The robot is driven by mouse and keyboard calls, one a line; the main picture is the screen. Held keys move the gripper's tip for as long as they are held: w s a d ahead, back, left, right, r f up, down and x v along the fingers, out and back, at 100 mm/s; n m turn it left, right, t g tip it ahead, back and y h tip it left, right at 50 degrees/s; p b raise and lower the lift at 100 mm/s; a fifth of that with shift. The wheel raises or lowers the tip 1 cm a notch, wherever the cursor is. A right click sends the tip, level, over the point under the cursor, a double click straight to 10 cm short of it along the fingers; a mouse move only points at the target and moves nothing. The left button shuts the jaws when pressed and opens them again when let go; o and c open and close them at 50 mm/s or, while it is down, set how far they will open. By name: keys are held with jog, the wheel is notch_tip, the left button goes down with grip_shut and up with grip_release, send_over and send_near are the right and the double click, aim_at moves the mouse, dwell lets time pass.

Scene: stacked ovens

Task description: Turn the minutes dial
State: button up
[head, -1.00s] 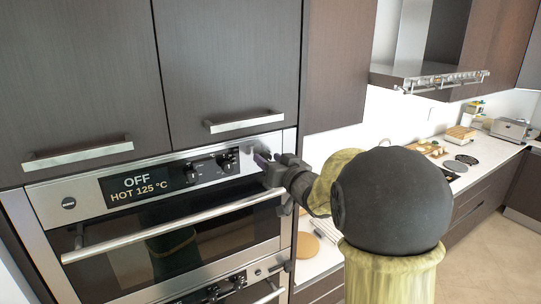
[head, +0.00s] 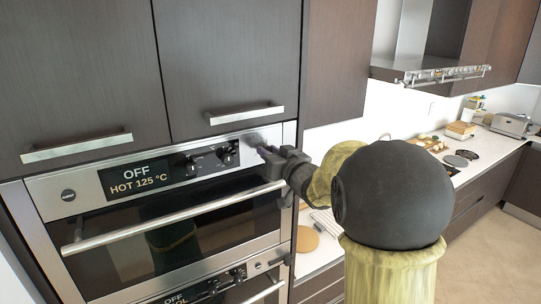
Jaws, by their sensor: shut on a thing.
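The upper oven's control panel (head: 90,192) is a silver strip with a black display (head: 137,180) reading OFF and HOT 125 °C. Two small dark dials, a left one (head: 193,166) and a right one (head: 229,156), sit on its black section. A round dial (head: 68,195) is at the panel's far left. My gripper (head: 256,141) is at the panel's right end, shut on a dial there that its fingers mostly hide. No label on the held dial can be read.
The upper oven's long bar handle (head: 170,218) runs just below the panel. Cabinet handles (head: 243,114) stick out above it. A second oven panel (head: 205,292) is below. A counter with kitchen items lies to the right.

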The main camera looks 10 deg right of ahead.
jog(key=n+b, duration=0.1)
jog(key=b, duration=0.1)
jog(key=n+b, duration=0.2)
jog(key=shift+f, duration=0.25)
jog(key=n+b, duration=0.6)
jog(key=shift+a+n, duration=0.1)
jog(key=shift+n, duration=0.3)
jog(key=n+b, duration=0.2)
jog(key=n, duration=0.1)
jog(key=shift+n+b, duration=0.3)
jog(key=shift+b, duration=0.1)
jog(key=n+b, duration=0.7)
jog(key=n, duration=0.6)
jog(key=shift+f, duration=0.1)
jog(key=shift+b, duration=0.3)
